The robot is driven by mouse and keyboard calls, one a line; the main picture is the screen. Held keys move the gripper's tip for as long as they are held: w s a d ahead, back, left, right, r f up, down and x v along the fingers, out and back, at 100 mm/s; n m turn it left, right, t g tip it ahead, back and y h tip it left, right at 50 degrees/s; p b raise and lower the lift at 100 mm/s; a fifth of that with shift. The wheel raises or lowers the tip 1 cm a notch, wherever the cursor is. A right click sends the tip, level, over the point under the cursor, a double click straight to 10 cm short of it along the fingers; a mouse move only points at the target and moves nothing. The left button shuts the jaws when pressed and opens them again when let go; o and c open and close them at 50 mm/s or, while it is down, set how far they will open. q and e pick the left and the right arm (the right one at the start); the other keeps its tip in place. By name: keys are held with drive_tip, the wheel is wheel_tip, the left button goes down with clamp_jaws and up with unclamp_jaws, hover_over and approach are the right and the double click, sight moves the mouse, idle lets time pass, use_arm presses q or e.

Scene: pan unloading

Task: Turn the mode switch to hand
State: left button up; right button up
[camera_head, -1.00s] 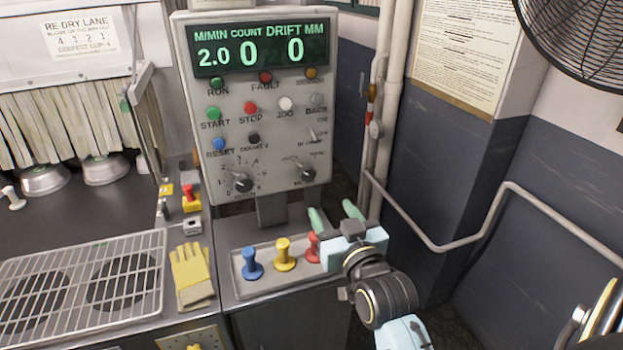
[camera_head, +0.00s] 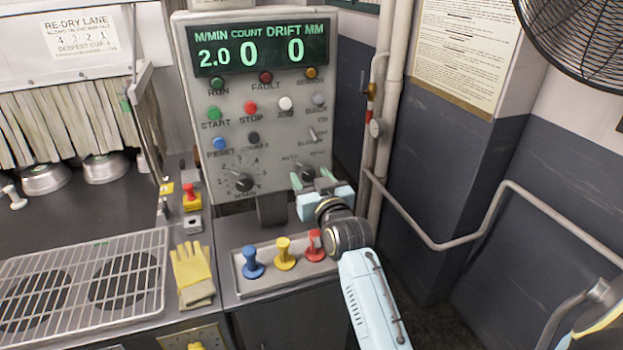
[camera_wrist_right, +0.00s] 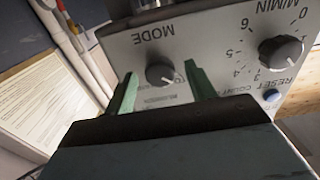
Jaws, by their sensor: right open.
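The grey control panel (camera_head: 268,135) stands upright at the centre of the head view. Its mode switch (camera_head: 306,171) is a dark round knob at the lower right of the panel, partly hidden by my gripper. In the right wrist view the mode knob (camera_wrist_right: 159,75) shows upside down under the word MODE, between my two green fingers. My right gripper (camera_head: 310,179) is open and empty, with its fingers pointing at the knob. I cannot tell whether they touch it. My left gripper is not in view.
A speed knob (camera_head: 238,182) sits left of the mode switch. Blue (camera_head: 252,262), yellow (camera_head: 284,253) and red (camera_head: 314,245) stamps stand in a tray below. Yellow gloves (camera_head: 192,274) lie to the left. A pipe (camera_head: 392,100) and a fan (camera_head: 580,40) are to the right.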

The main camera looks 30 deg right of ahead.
drive_tip(key=c, duration=1)
drive_tip(key=shift+o, duration=0.2)
